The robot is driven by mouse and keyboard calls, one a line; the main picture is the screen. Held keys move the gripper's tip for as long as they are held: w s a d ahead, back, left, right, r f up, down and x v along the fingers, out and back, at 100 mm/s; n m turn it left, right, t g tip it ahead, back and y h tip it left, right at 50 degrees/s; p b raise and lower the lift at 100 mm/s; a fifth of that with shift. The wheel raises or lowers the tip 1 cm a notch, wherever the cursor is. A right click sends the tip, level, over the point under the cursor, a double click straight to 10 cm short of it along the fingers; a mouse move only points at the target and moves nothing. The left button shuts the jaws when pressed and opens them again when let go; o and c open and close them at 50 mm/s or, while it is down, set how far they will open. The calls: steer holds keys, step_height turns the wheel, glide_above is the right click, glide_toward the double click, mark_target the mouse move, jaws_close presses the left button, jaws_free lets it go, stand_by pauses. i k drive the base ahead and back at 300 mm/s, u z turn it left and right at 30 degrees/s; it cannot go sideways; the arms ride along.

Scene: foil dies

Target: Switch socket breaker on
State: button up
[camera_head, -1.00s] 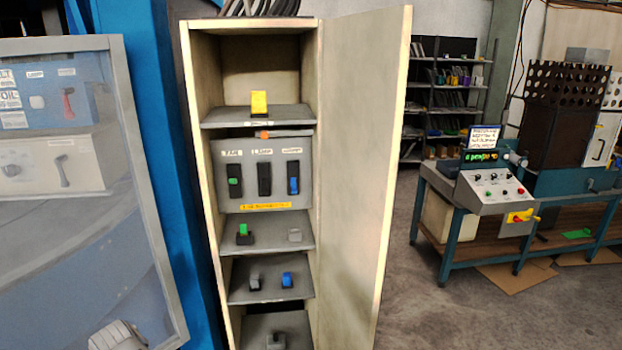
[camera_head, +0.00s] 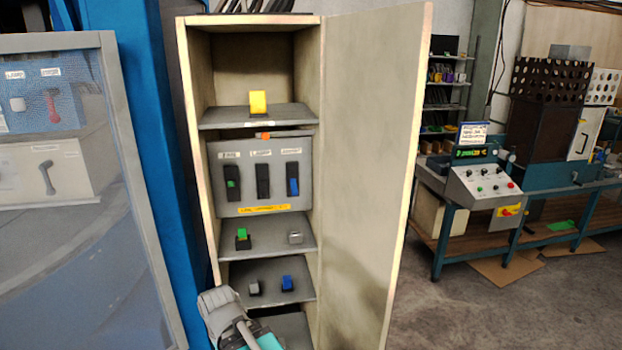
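An open cabinet (camera_head: 188,120) holds a grey breaker panel (camera_head: 247,201) with three black breakers in a row. The left breaker (camera_head: 232,183) has a green lever low in its slot. The middle breaker (camera_head: 263,181) looks all black. The right breaker (camera_head: 293,180) has a blue lever, also low in its slot. Its label (camera_head: 291,151) is too blurred to read surely. The grey end of my arm, with my gripper (camera_head: 222,306), is at the lower left of the cabinet, below and apart from the panel. Its fingers cannot be made out.
The cabinet door (camera_head: 370,170) stands open to the right. A yellow block (camera_head: 258,102) is on the shelf above the panel. Lower shelves hold a green-topped switch (camera_head: 242,238), grey pieces and a blue switch (camera_head: 287,283). A glazed panel (camera_head: 120,150) stands at left, a console (camera_head: 487,185) at right.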

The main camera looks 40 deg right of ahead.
mark_target(294, 190)
steer(key=z, duration=0.8)
steer(key=k, duration=0.9)
steer(key=z, duration=0.1)
steer(key=i, duration=0.75)
